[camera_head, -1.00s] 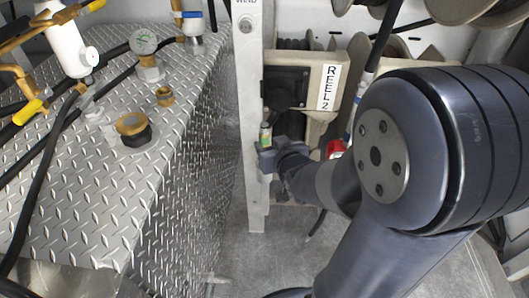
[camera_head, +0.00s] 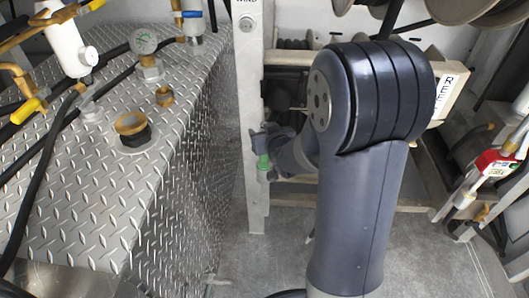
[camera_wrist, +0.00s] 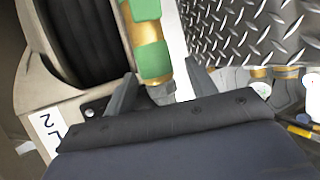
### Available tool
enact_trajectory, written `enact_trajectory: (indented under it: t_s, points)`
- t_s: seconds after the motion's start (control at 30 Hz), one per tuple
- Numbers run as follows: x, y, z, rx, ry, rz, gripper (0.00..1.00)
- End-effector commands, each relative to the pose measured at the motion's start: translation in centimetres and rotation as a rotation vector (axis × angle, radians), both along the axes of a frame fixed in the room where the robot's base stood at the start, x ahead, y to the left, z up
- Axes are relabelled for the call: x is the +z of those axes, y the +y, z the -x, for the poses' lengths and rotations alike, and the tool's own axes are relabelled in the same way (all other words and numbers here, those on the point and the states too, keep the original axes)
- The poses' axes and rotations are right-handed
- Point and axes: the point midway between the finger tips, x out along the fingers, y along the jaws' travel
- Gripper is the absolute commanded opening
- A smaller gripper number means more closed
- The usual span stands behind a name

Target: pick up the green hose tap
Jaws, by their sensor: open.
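The green hose tap (camera_head: 263,165) hangs upright beside the white post in the head view, its green part showing just below my gripper (camera_head: 263,140). In the wrist view the tap (camera_wrist: 148,42) has green parts and brass-coloured fittings, and lies in front of my gripper (camera_wrist: 161,88). The two grey fingers stand apart, one on either side of the line of the tap's brass end. I cannot tell whether either finger touches it. The gripper hides part of the tap in the head view.
The white post (camera_head: 256,90) stands close by. The diamond-plate tank (camera_head: 75,185) fills the left side. The reel 2 housing (camera_wrist: 42,85) with its black reel is close in the wrist view. A red-and-white tap (camera_head: 492,160) hangs at the right.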

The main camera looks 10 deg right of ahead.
Motion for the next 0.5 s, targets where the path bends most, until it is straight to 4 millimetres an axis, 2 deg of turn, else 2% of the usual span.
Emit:
enact_trajectory:
  t_s: [0.17, 0.5]
  points:
    - [0.0, 0.01, 0.01, 0.0, 0.0, 0.0, 0.54]
    - [0.0, 0.01, 0.03, 0.0, 0.0, 0.0, 0.26]
